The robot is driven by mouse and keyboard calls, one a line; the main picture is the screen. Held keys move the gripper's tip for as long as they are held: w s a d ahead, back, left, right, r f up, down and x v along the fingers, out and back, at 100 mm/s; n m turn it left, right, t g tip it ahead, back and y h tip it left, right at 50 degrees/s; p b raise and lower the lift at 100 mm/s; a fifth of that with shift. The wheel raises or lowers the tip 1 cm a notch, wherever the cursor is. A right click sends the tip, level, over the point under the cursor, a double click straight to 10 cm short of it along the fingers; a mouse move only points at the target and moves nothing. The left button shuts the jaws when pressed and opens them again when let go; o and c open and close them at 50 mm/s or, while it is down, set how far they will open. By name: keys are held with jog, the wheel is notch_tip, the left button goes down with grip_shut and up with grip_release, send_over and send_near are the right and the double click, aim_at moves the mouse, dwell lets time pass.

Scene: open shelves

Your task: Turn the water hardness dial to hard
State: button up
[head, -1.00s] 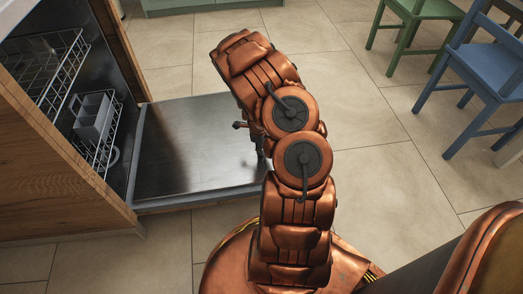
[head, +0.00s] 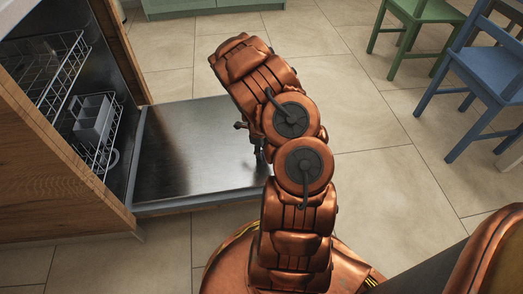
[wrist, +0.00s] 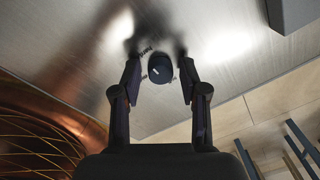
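The water hardness dial (wrist: 160,69) is a small dark round knob with a light pointer mark. It sits on the brushed metal inner face of the open dishwasher door (head: 185,160). Small dark lettering shows beside it, too small to read fully. In the wrist view my gripper (wrist: 158,82) is open, with one finger on each side of the dial and a gap on both sides. In the head view the gripper (head: 256,145) is low over the door, partly hidden by my arm, and the dial cannot be made out.
Dishwasher racks (head: 60,65) and a grey cutlery basket (head: 93,118) are at the left, inside the wooden cabinet (head: 50,165). A green chair (head: 418,12) and a blue chair (head: 490,75) stand at the right. The tiled floor between is clear.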

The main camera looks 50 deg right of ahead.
jog(key=shift+o, duration=0.4)
jog(key=shift+r, duration=0.8)
notch_tip(320, 180, up, 10)
jog(key=a, duration=0.1)
jog(key=shift+r, duration=0.2)
jog(key=shift+w, duration=0.1)
